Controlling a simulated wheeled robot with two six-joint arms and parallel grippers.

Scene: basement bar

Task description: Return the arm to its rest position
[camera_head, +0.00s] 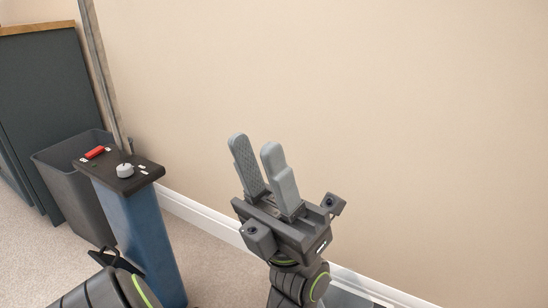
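A dark link of my arm with a green ring shows at the bottom left edge.
A narrow blue stand (149,235) with a dark top holds a red item (94,152) and a small grey knob-like item (125,170). A dark bin (75,205) and dark panel (50,95) are behind it. The wall (420,130) is bare.

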